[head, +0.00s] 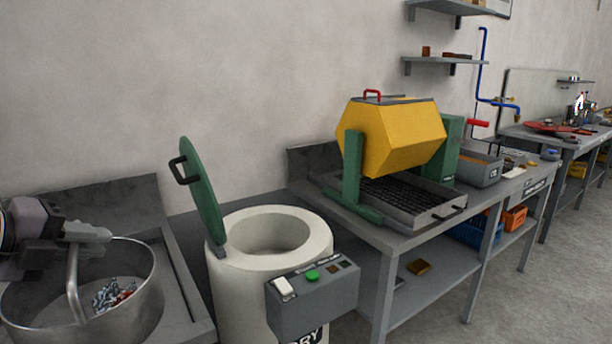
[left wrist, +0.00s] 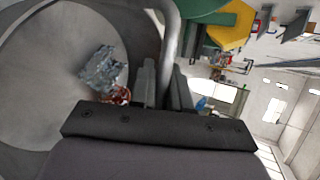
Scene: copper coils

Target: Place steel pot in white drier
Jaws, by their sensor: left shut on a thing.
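The steel pot (head: 140,305) is at the lower left of the head view, with a pile of small grey and reddish pieces (head: 112,295) inside. My left gripper (head: 88,234) is at the pot's upright curved handle (head: 73,285) and is shut on it. The left wrist view shows the pot's inside (left wrist: 45,85) and the handle (left wrist: 171,30) running down to the fingers (left wrist: 165,88). The white drier (head: 240,295) stands right of the pot, its round top opening uncovered. Its green lid (head: 203,195) is raised on the left side. My right gripper is not in view.
A grey control box (head: 312,298) with a green button is on the drier's front. A grey counter (head: 178,300) lies beside the pot. Further right, a yellow tumbler drum (head: 390,135) in a green frame stands on a metal table (head: 405,238). Wall shelves (head: 445,60) are higher up.

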